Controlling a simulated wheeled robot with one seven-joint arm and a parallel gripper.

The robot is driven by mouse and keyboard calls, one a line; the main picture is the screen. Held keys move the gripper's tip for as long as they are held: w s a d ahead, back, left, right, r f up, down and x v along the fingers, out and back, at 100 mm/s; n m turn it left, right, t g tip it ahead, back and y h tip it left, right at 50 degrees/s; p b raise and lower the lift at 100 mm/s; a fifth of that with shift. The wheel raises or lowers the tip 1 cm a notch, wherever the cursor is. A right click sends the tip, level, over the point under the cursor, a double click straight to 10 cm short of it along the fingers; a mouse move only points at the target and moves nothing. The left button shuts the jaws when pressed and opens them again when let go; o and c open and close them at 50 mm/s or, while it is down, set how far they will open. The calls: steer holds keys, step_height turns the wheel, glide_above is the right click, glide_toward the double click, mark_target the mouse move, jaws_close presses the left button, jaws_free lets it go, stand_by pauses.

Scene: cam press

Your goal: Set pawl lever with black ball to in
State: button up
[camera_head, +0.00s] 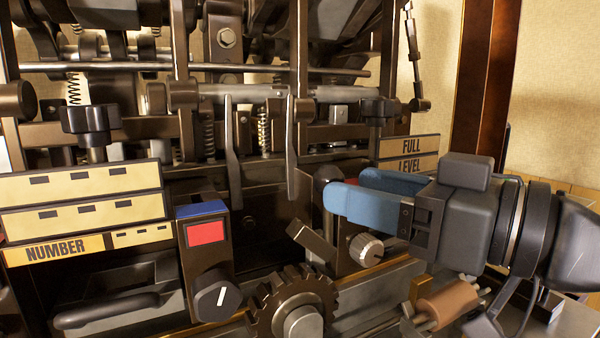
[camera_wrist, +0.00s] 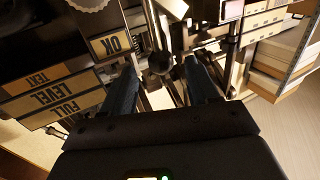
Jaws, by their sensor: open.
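The black ball (camera_wrist: 160,63) of a lever shows in the wrist view, between and slightly beyond the fingertips of my gripper (camera_wrist: 158,70). Dark space shows on both sides of the ball, so the fingers look apart from it. In the head view my gripper (camera_head: 345,186) is open, its blue fingers pointing left into the machine's right front. There I cannot clearly make out the ball; the fingers and nearby dark parts cover that spot. The lever's in or out position cannot be told.
A knurled knob (camera_head: 366,249) sits just below my fingers. A toothed wheel (camera_head: 293,305) and a copper-coloured roller (camera_head: 447,302) are lower down. FULL and LEVEL plates (camera_head: 409,146) stand behind my gripper. An OK plate (camera_wrist: 113,44) lies beside the left finger in the wrist view.

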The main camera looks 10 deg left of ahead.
mark_target(315, 179)
steer(key=p+x, duration=0.1)
steer(key=x, duration=0.5)
steer(key=shift+w+a, duration=0.15)
steer(key=shift+a, duration=0.15)
jaws_close()
stand_by(0.4)
